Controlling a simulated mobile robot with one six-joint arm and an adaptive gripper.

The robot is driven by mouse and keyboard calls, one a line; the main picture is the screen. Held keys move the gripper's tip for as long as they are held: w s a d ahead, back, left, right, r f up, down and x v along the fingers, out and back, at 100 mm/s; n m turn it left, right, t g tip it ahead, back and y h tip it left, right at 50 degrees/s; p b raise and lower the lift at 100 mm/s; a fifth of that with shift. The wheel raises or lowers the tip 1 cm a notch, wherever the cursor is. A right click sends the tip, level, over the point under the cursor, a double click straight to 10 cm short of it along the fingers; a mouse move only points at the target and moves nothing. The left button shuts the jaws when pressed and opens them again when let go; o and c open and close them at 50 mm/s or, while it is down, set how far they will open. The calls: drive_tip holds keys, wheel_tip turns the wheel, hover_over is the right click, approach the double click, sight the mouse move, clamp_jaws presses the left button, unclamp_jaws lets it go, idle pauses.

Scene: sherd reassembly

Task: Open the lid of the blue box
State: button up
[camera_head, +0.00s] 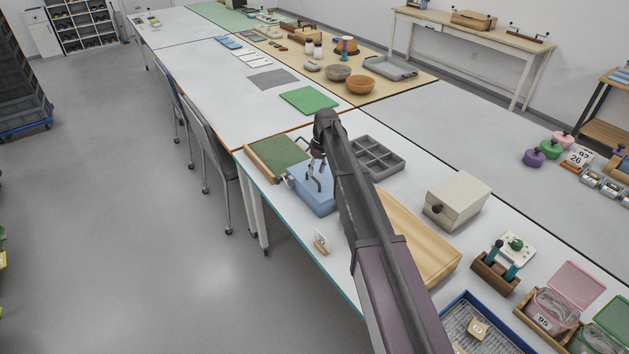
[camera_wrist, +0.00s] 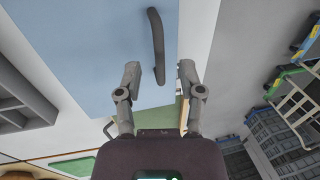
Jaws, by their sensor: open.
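The blue box (camera_head: 305,197) stands near the left edge of the white table, partly behind my arm. Its lid looks shut. A dark, curved handle sits on the blue lid; in the wrist view the handle (camera_wrist: 156,40) stretches upward from between my fingers across the blue lid (camera_wrist: 90,55). My gripper (camera_head: 316,165) is over the box, pointing down at the lid. In the wrist view my gripper (camera_wrist: 159,75) is open, with one finger on each side of the handle's near end. I see gaps between the handle and both fingers. I cannot tell the height difference.
A green-lined tray (camera_head: 272,155) lies just behind the box, and a grey compartment tray (camera_head: 377,157) to its right. A wooden tray (camera_head: 425,240) and a beige box (camera_head: 457,201) stand further right. A small card stand (camera_head: 321,243) is in front, near the table edge.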

drive_tip(key=shift+s+a+f+b, duration=0.1)
drive_tip(key=shift+a+f+b, duration=0.05)
drive_tip(key=shift+f+b, duration=0.85)
drive_tip(key=shift+f, duration=0.15)
